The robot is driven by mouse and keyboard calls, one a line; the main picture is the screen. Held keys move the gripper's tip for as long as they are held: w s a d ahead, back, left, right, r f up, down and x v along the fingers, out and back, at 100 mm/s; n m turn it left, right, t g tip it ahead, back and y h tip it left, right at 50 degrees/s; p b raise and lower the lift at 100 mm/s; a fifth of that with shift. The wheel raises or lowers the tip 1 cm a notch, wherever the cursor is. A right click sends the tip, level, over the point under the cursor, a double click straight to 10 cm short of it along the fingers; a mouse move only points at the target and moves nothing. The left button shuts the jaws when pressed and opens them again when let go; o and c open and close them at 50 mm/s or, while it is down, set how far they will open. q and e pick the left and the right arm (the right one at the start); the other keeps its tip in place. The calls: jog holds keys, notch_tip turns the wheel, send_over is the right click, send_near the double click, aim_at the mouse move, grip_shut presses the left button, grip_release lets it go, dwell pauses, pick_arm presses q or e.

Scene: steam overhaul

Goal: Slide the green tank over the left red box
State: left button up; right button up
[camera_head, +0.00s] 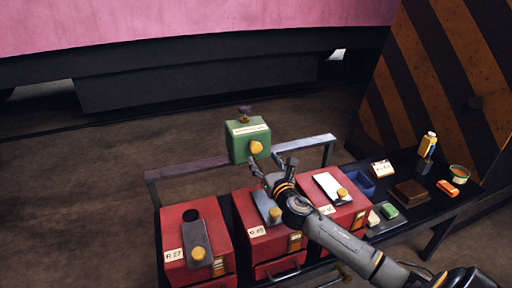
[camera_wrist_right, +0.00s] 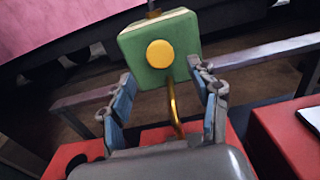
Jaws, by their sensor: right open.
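The green tank (camera_head: 238,149) has a pale label and a yellow round knob on its front. It stands at the rail behind the middle red box (camera_head: 243,205). The left red box (camera_head: 178,228), labelled R 27, has a dark round hole and a grey plate with a yellow knob on top. My right gripper (camera_head: 270,170) is open just in front of and below the tank. In the right wrist view the tank (camera_wrist_right: 183,32) lies beyond the spread fingers (camera_wrist_right: 164,84), with a brass tube below its knob. Contact cannot be told. My left gripper is not in view.
A metal rail (camera_head: 190,170) runs behind the red boxes. The right red box (camera_head: 356,213) has a white plate on top. A dark table (camera_head: 415,214) at right holds a blue tray (camera_head: 361,187), a brown box (camera_head: 409,193), a yellow bottle (camera_head: 428,142) and small items.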

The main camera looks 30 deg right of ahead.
aim_at(256, 149)
jog(key=x, duration=0.7)
jog(key=shift+w+d, duration=0.1)
jog(key=shift+w, duration=0.3)
jog(key=shift+c, duration=0.2)
grip_shut()
